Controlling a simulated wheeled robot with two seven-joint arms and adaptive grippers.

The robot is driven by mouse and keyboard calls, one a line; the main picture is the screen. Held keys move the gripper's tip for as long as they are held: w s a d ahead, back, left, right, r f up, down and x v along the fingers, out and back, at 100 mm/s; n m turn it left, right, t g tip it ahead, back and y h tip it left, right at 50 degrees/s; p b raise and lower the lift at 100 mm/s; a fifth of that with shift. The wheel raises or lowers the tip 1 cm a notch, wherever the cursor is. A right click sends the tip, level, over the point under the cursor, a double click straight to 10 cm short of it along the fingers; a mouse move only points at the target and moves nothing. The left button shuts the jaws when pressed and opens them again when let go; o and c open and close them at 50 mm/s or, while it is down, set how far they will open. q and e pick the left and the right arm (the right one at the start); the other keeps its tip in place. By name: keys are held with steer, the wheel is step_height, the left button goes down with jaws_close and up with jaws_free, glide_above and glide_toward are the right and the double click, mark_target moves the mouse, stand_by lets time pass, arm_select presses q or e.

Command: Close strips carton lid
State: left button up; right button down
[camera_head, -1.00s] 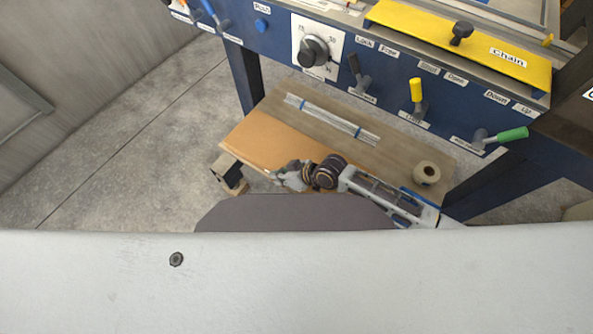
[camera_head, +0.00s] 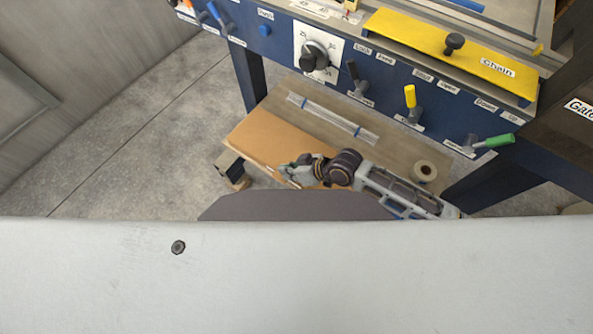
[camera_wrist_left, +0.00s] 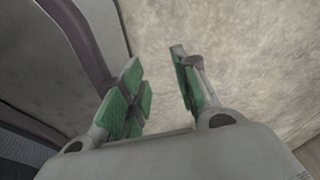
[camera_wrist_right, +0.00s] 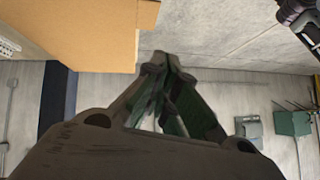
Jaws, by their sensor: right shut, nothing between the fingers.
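The tan cardboard of the carton (camera_head: 268,139) shows in the head view beside the grey-brown shelf under the machine. Cardboard also fills the upper left of the right wrist view (camera_wrist_right: 80,30). I cannot tell how far its lid is closed. My right gripper (camera_head: 287,170) is at the carton's near edge in the head view. In the right wrist view its fingertips (camera_wrist_right: 160,62) meet with nothing between them, close to the cardboard's edge; contact is unclear. My left gripper (camera_wrist_left: 157,68) is open and empty over bare floor, and is outside the head view.
Clear strips with blue bands (camera_head: 332,117) and a tape roll (camera_head: 424,171) lie on the shelf (camera_head: 300,95). The blue machine front (camera_head: 385,75) with levers and a dial (camera_head: 314,56) rises above. Floor at left (camera_head: 120,150) is clear.

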arm_select(q)
steer(key=shift+s+a, duration=0.25)
steer(key=shift+s, duration=0.35)
arm_select(e)
steer(key=v, duration=0.4)
steer(key=shift+s+r, duration=0.35)
steer(key=shift+s, duration=0.1)
arm_select(q)
steer(key=shift+w+a+r, duration=0.1)
steer(key=shift+w+a, duration=0.05)
steer(key=shift+w, duration=0.4)
steer(key=shift+s, duration=0.1)
